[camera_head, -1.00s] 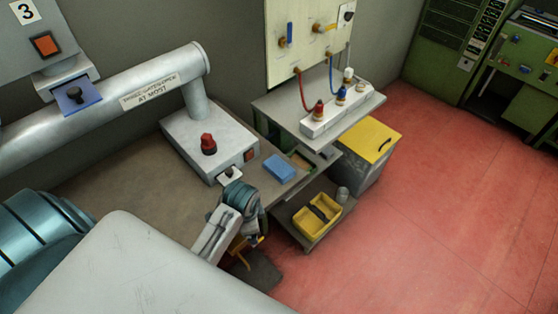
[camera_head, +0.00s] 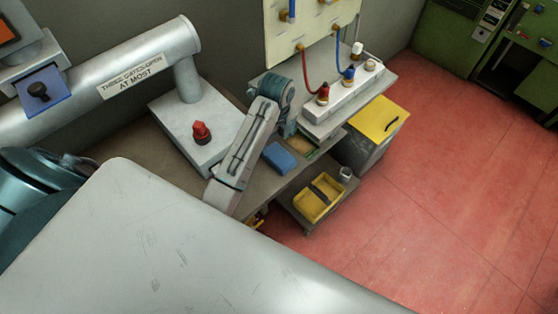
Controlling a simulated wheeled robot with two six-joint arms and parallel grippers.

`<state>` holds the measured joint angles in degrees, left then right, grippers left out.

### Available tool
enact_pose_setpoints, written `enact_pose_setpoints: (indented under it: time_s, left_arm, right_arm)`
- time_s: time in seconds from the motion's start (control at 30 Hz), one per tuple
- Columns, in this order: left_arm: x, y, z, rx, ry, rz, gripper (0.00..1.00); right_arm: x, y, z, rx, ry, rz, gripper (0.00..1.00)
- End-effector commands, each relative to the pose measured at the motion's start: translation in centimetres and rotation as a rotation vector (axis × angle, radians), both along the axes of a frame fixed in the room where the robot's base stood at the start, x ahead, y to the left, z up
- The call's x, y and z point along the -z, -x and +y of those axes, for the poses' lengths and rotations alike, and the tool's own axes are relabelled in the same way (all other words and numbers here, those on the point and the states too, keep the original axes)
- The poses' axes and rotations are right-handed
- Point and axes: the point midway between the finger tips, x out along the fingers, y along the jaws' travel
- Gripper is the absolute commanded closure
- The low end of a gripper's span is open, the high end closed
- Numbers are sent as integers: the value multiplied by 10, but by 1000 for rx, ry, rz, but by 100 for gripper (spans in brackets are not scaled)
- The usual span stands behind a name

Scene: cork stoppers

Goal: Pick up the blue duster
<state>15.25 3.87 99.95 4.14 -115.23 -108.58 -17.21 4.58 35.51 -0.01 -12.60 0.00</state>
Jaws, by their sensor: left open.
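The blue duster (camera_head: 279,159) is a small blue block lying on the bench top, near the bench's right end. My left arm reaches up over the bench, and its wrist bends down at the far end. My left gripper (camera_head: 289,131) is open, just above and behind the duster in the picture. It looks apart from the duster and holds nothing that I can see. Its fingertips are small and partly unclear. My right gripper is not in view.
A grey box with a red knob (camera_head: 201,132) stands left of my arm. A white strip with coloured stoppers (camera_head: 341,101) stands close right of my gripper. A yellow tray (camera_head: 318,197) sits on a lower shelf. A yellow-lidded bin (camera_head: 383,118) stands right. The red floor is clear.

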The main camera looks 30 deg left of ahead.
Motion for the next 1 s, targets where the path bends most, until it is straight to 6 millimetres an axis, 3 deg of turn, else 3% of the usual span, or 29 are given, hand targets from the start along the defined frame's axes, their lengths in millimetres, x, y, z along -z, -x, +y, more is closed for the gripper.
enact_pose_setpoints:
  time_s: [0.03,0.43,0.5,0.7,0.97,1.0]
  left_arm:
    - [14,0,0,0,0,0,13]
    - [44,0,-4,-1,0,-1,13]
    - [48,0,-7,-1,2,4,13]
    - [72,-1,-7,-2,0,0,13]
    - [75,-1,-7,-2,0,-1,13]
    - [75,-1,-7,-2,0,-1,21]
  right_arm:
    - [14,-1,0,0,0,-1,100]
    - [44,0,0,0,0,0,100]
    - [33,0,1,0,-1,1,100]
    - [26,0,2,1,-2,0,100]
    - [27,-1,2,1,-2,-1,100]
    - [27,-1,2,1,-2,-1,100]
